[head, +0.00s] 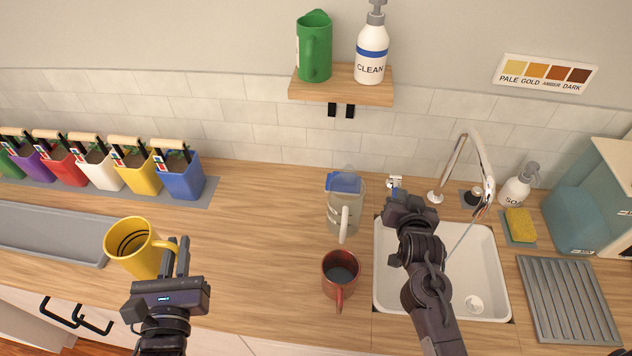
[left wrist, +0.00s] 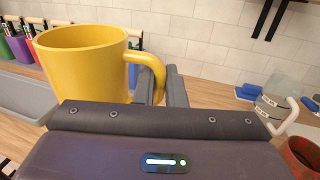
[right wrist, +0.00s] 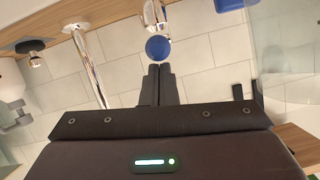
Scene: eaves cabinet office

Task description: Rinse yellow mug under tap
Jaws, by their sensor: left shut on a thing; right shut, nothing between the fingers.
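The yellow mug (head: 127,252) is held upright above the counter at the left; dark rings show inside it. My left gripper (head: 178,250) is shut on its handle, and the mug (left wrist: 85,62) also shows in the left wrist view. The chrome tap (head: 459,160) arches over the white sink (head: 480,262). A thin pale-blue line, apparently water, runs down from its spout. My right gripper (head: 396,194) is shut and empty beside a chrome fitting with a blue disc (right wrist: 158,48). The disc is just beyond its fingertips; contact cannot be told.
A yellow sponge (head: 519,224), soap bottle (head: 519,186) and grey drying rack (head: 568,298) are right of the sink. A shelf (head: 343,88) hangs above.

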